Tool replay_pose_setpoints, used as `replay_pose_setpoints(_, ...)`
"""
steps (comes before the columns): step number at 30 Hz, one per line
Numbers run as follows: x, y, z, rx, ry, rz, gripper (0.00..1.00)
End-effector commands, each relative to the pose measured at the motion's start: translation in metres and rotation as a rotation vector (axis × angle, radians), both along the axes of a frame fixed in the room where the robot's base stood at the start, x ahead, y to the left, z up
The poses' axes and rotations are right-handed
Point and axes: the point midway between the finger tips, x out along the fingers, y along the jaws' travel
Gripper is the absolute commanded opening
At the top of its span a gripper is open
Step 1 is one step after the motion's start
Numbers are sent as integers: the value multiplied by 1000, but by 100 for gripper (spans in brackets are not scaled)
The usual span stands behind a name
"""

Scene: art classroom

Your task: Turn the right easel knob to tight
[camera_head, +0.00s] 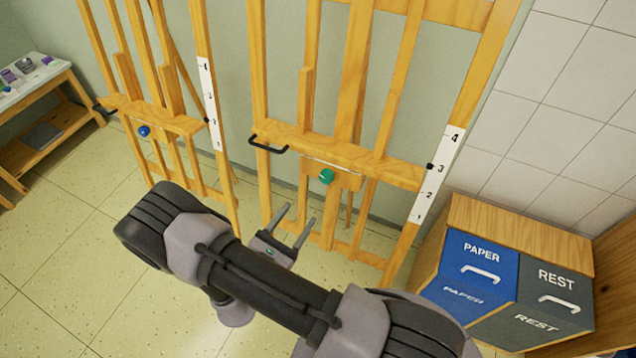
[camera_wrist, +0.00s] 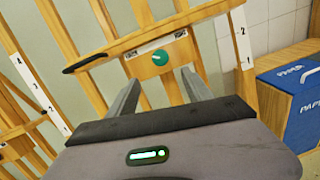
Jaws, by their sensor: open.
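The right easel (camera_head: 290,137) is a wooden frame with a green knob (camera_head: 327,176) under its cross ledge. The green knob also shows in the wrist view (camera_wrist: 160,58), beyond the fingers and between their lines, with a light mark on its face. My gripper (camera_head: 293,222) is open and empty, below and to the left of the green knob in the head view. In the wrist view its two fingers (camera_wrist: 158,82) point toward the knob and appear apart from it. The left easel (camera_head: 180,123) has a blue knob (camera_head: 144,131).
A black handle (camera_head: 268,146) sticks out from the right easel's ledge. A scale strip (camera_head: 436,175) runs along its right post. Blue PAPER and grey REST bins (camera_head: 478,268) stand at the right. A side table (camera_head: 40,85) is at the far left. The floor at left is clear.

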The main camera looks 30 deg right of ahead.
Motion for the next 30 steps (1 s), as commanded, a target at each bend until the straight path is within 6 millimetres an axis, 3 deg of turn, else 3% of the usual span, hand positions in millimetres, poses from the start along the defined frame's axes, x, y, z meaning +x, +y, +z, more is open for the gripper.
replay_pose_setpoints(6,36,-59,-3,4,-4,-8,59)
replay_pose_setpoints(13,65,-103,-2,5,-4,-4,59)
replay_pose_setpoints(18,74,-115,-1,6,-3,-1,59)
replay_pose_setpoints(26,75,-117,0,5,-3,0,59)
replay_pose_setpoints(27,75,-117,0,5,-3,0,57)
replay_pose_setpoints(30,75,-117,0,5,-3,0,38)
